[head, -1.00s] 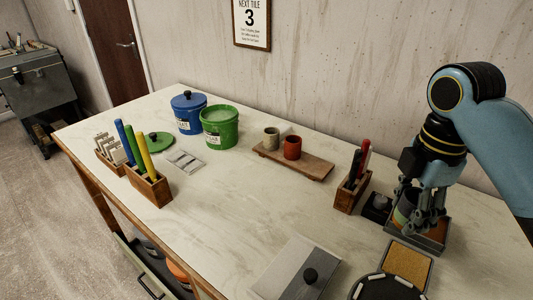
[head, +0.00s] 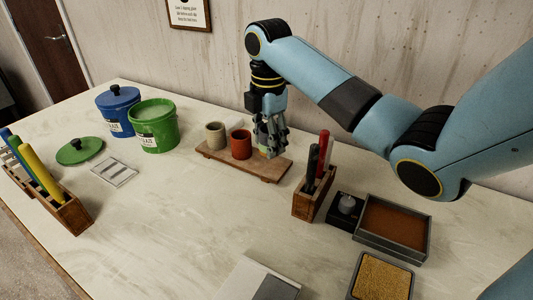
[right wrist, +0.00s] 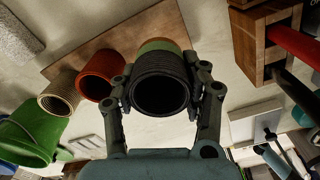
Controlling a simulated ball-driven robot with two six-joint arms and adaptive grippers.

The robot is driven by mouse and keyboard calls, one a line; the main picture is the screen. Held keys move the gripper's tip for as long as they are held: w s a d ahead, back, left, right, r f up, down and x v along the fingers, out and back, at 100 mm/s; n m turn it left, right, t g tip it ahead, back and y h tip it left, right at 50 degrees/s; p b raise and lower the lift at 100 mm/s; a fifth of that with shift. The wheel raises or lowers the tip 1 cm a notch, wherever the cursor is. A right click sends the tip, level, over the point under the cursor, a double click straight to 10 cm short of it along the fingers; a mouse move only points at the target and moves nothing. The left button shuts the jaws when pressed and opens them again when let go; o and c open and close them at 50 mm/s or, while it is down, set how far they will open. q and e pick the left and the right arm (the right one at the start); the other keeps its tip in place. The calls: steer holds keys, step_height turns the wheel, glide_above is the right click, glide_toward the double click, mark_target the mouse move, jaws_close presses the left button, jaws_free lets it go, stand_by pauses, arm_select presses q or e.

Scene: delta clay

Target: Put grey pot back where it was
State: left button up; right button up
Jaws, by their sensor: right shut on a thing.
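The grey pot (right wrist: 161,88) is between the fingers of my right gripper (right wrist: 163,95) in the right wrist view, its dark open mouth facing the camera and a green and tan band showing at its far end. In the head view my right gripper (head: 271,150) points down at the right part of the wooden board (head: 250,170), shut on the pot, which the fingers mostly hide. I cannot tell whether the pot touches the board. A beige cup (head: 215,136) and a red-brown cup (head: 240,145) stand on the board to the left. My left gripper is not in view.
A wooden holder (head: 308,205) with red and black tools stands right of the board. Beyond it are a small black box (head: 345,212) and a grey tray (head: 395,252) with a brown inside. Green (head: 155,130) and blue (head: 117,115) buckets stand left.

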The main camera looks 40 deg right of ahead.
mark_target(268, 165)
steer(key=shift+w+d+f, duration=0.15)
steer(key=shift+w, duration=0.1)
steer(key=shift+f, duration=0.35)
step_height(268, 165, down, 3)
steer(key=shift+d+f, duration=0.1)
steer(key=shift+f, duration=0.1)
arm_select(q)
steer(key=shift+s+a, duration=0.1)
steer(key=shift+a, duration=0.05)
arm_select(e)
steer(key=shift+f, duration=0.15)
steer(key=o, duration=1.3)
